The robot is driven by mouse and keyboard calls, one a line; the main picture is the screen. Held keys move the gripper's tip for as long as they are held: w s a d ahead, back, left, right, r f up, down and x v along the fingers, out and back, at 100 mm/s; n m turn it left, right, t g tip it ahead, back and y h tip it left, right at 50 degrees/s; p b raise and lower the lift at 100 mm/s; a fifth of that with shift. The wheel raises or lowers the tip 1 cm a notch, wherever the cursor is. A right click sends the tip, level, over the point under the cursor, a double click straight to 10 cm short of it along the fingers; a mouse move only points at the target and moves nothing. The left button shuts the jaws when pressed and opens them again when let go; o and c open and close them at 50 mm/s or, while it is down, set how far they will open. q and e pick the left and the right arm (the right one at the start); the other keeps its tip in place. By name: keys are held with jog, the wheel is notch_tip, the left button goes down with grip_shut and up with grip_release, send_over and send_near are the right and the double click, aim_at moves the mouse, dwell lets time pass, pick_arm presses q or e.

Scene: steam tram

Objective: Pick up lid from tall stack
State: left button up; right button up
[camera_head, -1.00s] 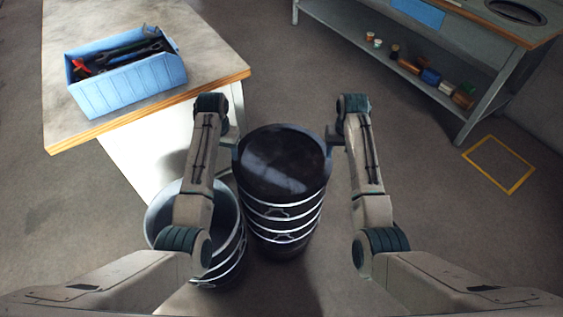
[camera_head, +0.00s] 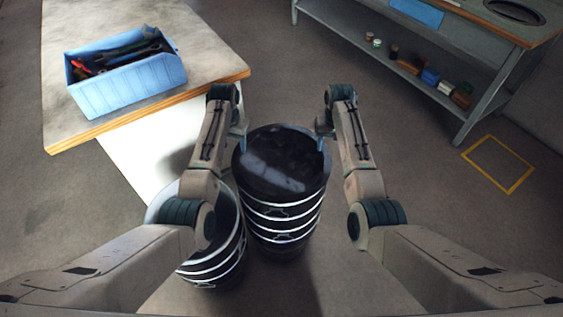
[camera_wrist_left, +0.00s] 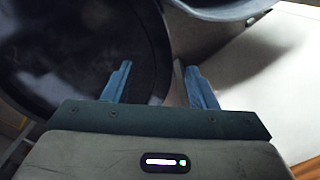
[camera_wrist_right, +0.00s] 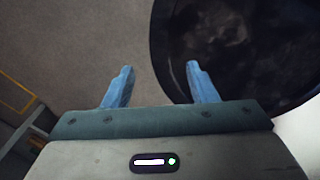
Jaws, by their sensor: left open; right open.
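The dark, round, glossy lid (camera_head: 282,165) tops the tall stack of black drums with pale bands (camera_head: 284,222). My left gripper (camera_head: 239,141) is open at the lid's left edge. In the left wrist view, one finger of it (camera_wrist_left: 158,78) is over the dark lid (camera_wrist_left: 90,60) and the other is outside the rim. My right gripper (camera_head: 323,140) is open at the lid's right edge. In the right wrist view, one finger of it (camera_wrist_right: 160,80) overlaps the lid (camera_wrist_right: 240,50) and the other is over bare floor. I cannot tell whether any finger touches the rim.
A shorter, open-topped stack (camera_head: 215,270) stands close on the left, partly hidden by my left arm. A table (camera_head: 200,50) at the upper left holds a blue toolbox (camera_head: 128,88). A workbench (camera_head: 440,60) stands at the upper right. Floor to the right is clear.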

aim_at(236, 158)
pick_arm(q)
notch_tip(236, 158, down, 6)
jog(key=shift+f, duration=0.1)
pick_arm(e)
notch_tip(236, 158, down, 6)
jog(key=shift+f, duration=0.1)
pick_arm(q)
grip_shut()
pick_arm(e)
grip_shut()
